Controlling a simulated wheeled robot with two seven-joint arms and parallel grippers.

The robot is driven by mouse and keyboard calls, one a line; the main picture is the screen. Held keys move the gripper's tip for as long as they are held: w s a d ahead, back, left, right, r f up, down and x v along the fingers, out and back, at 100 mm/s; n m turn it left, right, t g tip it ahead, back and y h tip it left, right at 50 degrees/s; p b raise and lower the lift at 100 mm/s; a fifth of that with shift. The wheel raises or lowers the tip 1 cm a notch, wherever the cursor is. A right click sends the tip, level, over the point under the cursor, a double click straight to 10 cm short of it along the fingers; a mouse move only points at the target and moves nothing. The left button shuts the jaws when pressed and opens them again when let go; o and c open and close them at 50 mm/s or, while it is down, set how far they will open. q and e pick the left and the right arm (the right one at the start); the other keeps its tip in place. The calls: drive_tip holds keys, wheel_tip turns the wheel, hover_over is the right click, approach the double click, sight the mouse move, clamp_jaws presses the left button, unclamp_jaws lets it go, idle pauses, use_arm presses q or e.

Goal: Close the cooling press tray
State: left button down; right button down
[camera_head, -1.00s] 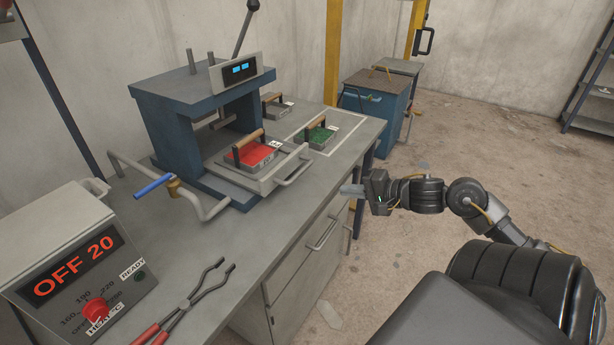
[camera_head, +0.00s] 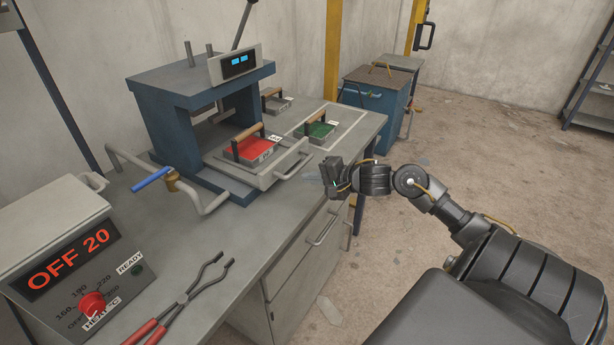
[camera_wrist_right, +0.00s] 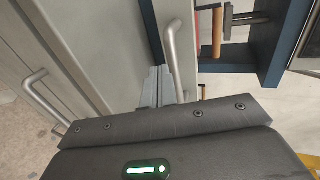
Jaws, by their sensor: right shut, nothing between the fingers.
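The cooling press (camera_head: 205,95) is a blue frame on the bench. Its grey tray (camera_head: 264,178) sticks out at the front, with a red mould (camera_head: 255,151) with a wooden handle on it. The tray's bar handle (camera_head: 295,163) faces my right gripper; it also shows in the wrist view (camera_wrist_right: 178,60). My right gripper (camera_head: 314,174) is shut and empty, just in front of the handle. In the wrist view its fingertips (camera_wrist_right: 156,84) are beside the bar; I cannot tell whether they touch. My left gripper is not in view.
A green mould (camera_head: 318,130) and another mould (camera_head: 276,103) stand on the bench right of the press. A heater box (camera_head: 60,260), tongs (camera_head: 185,305) and a blue-gripped crank (camera_head: 152,179) are nearer left. Drawer handles (camera_head: 323,230) protrude from the bench front.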

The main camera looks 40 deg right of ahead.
drive_tip(key=shift+w+a+r, duration=0.15)
drive_tip(key=shift+w+a, duration=0.1)
drive_tip(key=shift+w, duration=0.55)
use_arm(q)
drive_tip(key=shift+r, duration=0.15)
use_arm(e)
drive_tip(key=shift+r, duration=0.1)
